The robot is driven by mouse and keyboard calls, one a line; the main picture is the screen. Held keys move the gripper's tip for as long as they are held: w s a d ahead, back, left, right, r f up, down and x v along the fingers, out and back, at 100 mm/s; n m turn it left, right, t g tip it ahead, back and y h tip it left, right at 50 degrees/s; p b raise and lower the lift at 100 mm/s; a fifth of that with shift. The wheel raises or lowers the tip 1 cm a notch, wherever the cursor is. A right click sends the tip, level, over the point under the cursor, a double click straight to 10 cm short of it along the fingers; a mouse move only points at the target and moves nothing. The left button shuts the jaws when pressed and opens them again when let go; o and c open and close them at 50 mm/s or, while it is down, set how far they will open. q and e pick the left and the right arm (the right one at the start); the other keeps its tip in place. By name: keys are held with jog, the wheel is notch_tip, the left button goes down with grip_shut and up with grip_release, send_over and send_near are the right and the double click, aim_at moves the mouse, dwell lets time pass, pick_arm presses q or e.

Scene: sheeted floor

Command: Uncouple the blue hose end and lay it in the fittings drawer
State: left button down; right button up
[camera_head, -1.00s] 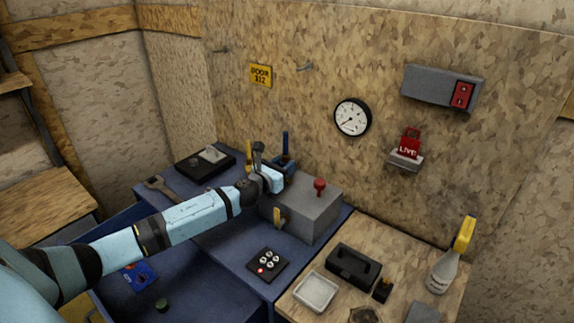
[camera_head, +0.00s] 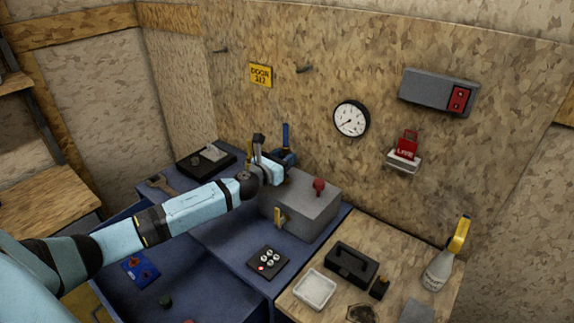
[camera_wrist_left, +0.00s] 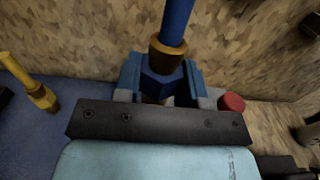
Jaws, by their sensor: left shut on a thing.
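The blue hose end (camera_head: 286,134) stands upright behind the grey box, and its brass collar shows in the left wrist view (camera_wrist_left: 168,58). My left gripper (camera_head: 283,159) is shut on its blue body, with the fingers on both sides of it in the left wrist view (camera_wrist_left: 161,84). The lower end is hidden by the gripper, so I cannot tell whether it is still joined to anything below. An open blue drawer (camera_head: 215,285) lies at lower left, under my left arm; I take it for the fittings drawer. My right gripper is not in view.
A yellow hose end (camera_wrist_left: 38,93) stands left of the blue one. The grey box (camera_head: 300,210) has a red knob (camera_head: 319,186) on top. The drawer holds a blue piece (camera_head: 140,270) and a dark green cap (camera_head: 165,301). A wrench (camera_head: 160,184) lies at the left.

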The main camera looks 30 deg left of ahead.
aim_at(284, 145)
pick_arm(q)
jog(key=shift+r, duration=0.3)
jog(key=shift+r+p, duration=1.9)
jog(key=shift+p, duration=0.15)
jog(key=s+d+f+y, duration=0.1)
jog(key=s+d, duration=1.8)
jog(key=s, duration=0.2)
jog(key=shift+s+d+n, duration=0.15)
jog(key=shift+s+n, duration=0.05)
jog(key=shift+n, duration=0.2)
jog(key=shift+f, duration=0.1)
